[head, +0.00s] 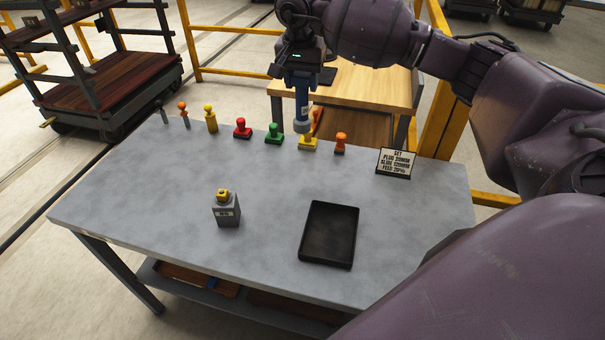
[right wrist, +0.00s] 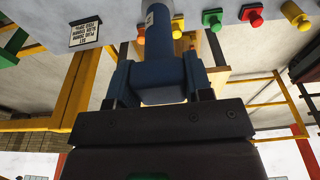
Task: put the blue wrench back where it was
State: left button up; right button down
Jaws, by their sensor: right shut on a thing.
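The blue wrench (head: 302,98) hangs upright below my right gripper (head: 302,72), with a pale label and a grey lower end. It is above the far side of the grey table (head: 160,195). In the head view its lower end overlaps a yellow knob-like piece (head: 308,143); I cannot tell whether they touch. In the right wrist view, the two fingers of my right gripper (right wrist: 160,75) are shut on the wrench's blue body (right wrist: 163,88). My left gripper is not in view.
Along the far edge stand an orange-topped piece (head: 183,110), a yellow one (head: 211,120), red (head: 242,128), green (head: 274,134) and orange (head: 340,143) pieces and a sign (head: 396,162). A black tray (head: 329,235) and a grey block (head: 227,211) sit nearer. Table centre is clear.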

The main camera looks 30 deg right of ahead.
aim_at(300, 123)
notch_tip(300, 123, down, 20)
jog(key=shift+r+p, duration=0.2)
jog(key=shift+p, duration=0.15)
dwell(0.3)
jog(key=shift+f, duration=0.15)
jog(key=c, duration=0.5)
grip_release()
jog(key=r, duration=0.4)
jog(key=a+r, duration=0.1)
jog(key=r, duration=0.3)
jog(key=s+r, duration=0.1)
jog(key=r, duration=0.3)
jog(key=shift+s+a+r+b, duration=0.1)
jog(key=shift+a+b, duration=0.1)
jog(key=shift+b, duration=0.1)
